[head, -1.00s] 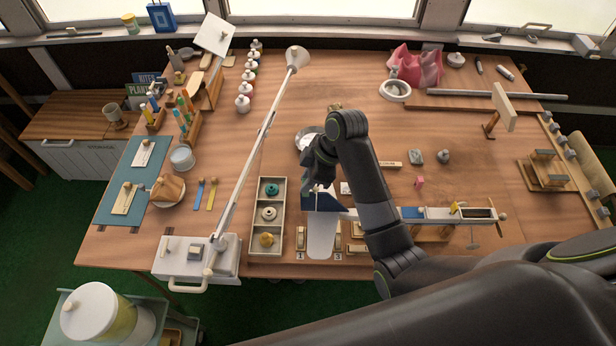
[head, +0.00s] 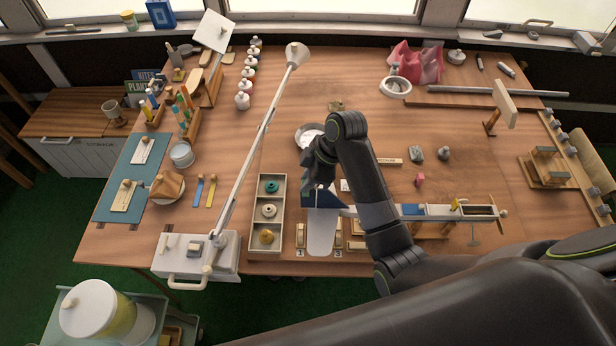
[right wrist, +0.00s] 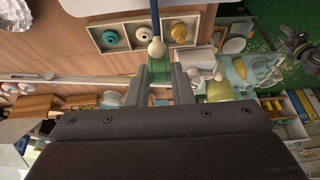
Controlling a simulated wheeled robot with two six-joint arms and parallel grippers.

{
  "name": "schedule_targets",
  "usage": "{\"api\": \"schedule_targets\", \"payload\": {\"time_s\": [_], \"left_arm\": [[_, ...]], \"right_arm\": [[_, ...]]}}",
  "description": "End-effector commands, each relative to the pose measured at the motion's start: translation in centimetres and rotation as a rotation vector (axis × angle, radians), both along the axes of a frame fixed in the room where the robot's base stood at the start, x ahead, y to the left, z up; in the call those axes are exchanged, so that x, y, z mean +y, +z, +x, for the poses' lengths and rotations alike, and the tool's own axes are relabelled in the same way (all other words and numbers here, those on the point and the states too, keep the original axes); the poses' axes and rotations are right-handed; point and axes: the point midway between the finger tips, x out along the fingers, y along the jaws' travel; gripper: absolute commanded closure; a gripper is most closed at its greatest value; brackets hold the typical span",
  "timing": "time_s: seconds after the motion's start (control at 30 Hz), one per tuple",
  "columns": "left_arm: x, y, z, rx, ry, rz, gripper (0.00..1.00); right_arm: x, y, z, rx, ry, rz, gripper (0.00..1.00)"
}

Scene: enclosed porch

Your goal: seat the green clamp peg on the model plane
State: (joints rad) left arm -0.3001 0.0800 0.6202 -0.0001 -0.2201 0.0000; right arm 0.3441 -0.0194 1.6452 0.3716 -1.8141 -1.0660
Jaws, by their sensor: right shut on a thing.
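The model plane stands at the front of the table, its light fuselage (head: 450,211) to the right and its blue tail fin (head: 322,198) and white tailplane (head: 321,232) to the left. My right gripper (right wrist: 159,84) is over the tail and shut on the green clamp peg (right wrist: 160,71). In the right wrist view the peg lies between the fingertips, with a cream knob and the thin blue edge of the fin (right wrist: 155,15) just beyond it. I cannot tell whether peg and fin touch. In the head view my wrist hides the peg. My left gripper is not in view.
A tray (head: 252,225) of teal, white and yellow ring pieces stands left of the tail. A white lamp base (head: 170,262) with a long arm is further left. A grey stone (head: 416,153) and a pink block (head: 420,180) lie behind the fuselage. The table's middle right is mostly clear.

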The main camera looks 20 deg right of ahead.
Motion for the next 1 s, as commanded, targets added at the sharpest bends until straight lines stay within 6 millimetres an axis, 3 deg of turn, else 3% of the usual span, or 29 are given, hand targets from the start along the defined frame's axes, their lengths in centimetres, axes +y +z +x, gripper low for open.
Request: {"api": "schedule_targets", "payload": {"time_s": [0.33, 0.37, 0.53, 0.73, 0.97, 1.0], "left_arm": [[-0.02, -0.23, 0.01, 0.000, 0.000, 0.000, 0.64], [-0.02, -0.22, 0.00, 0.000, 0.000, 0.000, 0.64], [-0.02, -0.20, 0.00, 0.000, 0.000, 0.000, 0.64], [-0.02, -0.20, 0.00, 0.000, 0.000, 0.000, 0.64], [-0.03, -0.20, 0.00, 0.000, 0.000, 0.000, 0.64], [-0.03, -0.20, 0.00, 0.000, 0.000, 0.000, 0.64]], "right_arm": [[0.01, -0.58, -0.03, 0.001, 0.000, 0.000, 1.00], [0.01, -0.58, -0.02, 0.001, 0.000, 0.000, 0.78], [0.01, -0.53, -0.02, 0.001, 0.000, 0.000, 0.56], [0.01, -0.52, -0.01, 0.000, 0.000, 0.000, 0.54], [0.00, -0.51, 0.00, 0.000, 0.000, 0.000, 0.25], [0.00, -0.51, 0.00, 0.000, 0.000, 0.000, 0.25]]}}
